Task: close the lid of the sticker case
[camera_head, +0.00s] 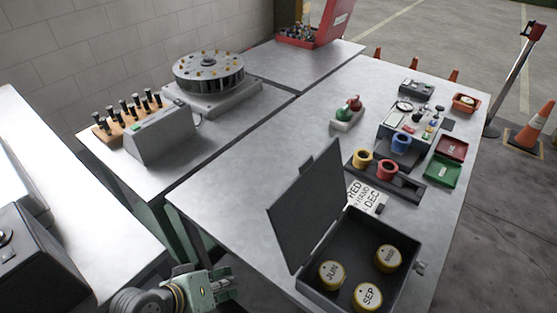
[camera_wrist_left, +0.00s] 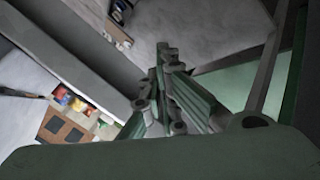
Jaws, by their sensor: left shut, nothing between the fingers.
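The dark grey sticker case (camera_head: 312,284) sits at the front of the large metal table. Its lid (camera_head: 309,205) stands open, tilted up on the case's left side. Inside are three round yellow-rimmed pieces, two reading JUN (camera_head: 331,274) and SEP (camera_head: 367,296); the third (camera_head: 388,258) is hard to read. My left gripper (camera_head: 222,287) is left of the case, beyond the table's left edge, apart from the lid. It also shows in the left wrist view (camera_wrist_left: 163,68), its green fingers together and empty. My right gripper is in neither view.
Behind the case are a dark holder with coloured rings (camera_head: 388,172) and a printed card (camera_head: 366,196). A green tray (camera_head: 442,171) and a red tray (camera_head: 452,147) lie at the right. The tabletop left of the lid (camera_head: 235,190) is clear.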

